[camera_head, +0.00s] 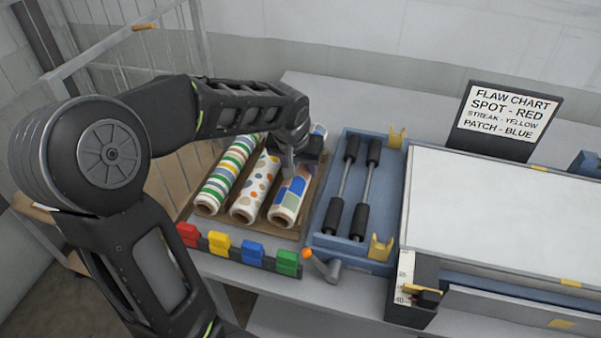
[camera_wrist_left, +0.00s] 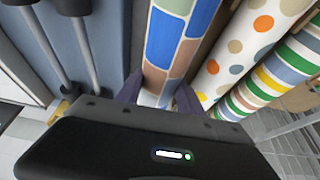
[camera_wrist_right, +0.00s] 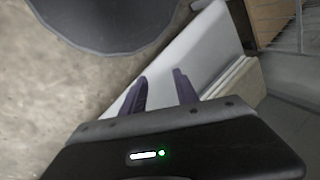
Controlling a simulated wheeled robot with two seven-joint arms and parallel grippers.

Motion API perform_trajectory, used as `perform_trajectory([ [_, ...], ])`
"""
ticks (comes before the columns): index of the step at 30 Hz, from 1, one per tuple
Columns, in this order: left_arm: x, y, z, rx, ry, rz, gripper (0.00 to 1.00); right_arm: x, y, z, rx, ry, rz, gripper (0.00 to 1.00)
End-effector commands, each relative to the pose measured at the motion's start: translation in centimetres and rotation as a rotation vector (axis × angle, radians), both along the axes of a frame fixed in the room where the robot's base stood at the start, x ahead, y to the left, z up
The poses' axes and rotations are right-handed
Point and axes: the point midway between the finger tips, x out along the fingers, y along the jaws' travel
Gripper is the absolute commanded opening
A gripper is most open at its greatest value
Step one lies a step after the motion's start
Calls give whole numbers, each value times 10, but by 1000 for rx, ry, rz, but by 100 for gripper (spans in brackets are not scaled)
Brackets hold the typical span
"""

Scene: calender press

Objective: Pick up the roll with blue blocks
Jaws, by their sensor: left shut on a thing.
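The roll with blue blocks (camera_head: 289,199) lies in the brown tray (camera_head: 187,208), at the right of three rolls. It has blue, brown and green blocks on white. It fills the middle of the left wrist view (camera_wrist_left: 180,45). My left gripper (camera_head: 293,163) is over this roll and shut on it, with one finger on each side (camera_wrist_left: 160,95). The arm hides part of the roll. My right gripper shows only in the right wrist view (camera_wrist_right: 160,90), its fingers apart with nothing between them.
A striped roll (camera_head: 225,175) and a dotted roll (camera_head: 255,187) lie to the left. A blue tray (camera_head: 319,228) with two black-ended rods stands at the right. Coloured clips (camera_head: 252,252) and an orange-knobbed crank (camera_head: 322,264) are in front. A flaw chart (camera_head: 507,114) stands behind the white press bed.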

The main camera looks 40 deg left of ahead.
Motion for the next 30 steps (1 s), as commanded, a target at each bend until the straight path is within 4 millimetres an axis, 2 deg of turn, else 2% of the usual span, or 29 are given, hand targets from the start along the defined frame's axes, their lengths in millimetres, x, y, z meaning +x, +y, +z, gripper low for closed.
perform_trajectory([
  [6, 2, 1, 44, 2, -9, 0, 0, 1, 0, -5, 2, -2, 1, 36],
  [12, 1, 0, 72, 1, -5, -1, 0, 1, 0, -7, 3, -3, 1, 36],
  [16, 0, 0, 77, 1, -3, -2, 0, 1, 0, -7, 3, -3, 1, 36],
  [30, 0, 0, 77, 1, -2, -1, 0, 1, 0, -6, 3, -3, 1, 36],
])
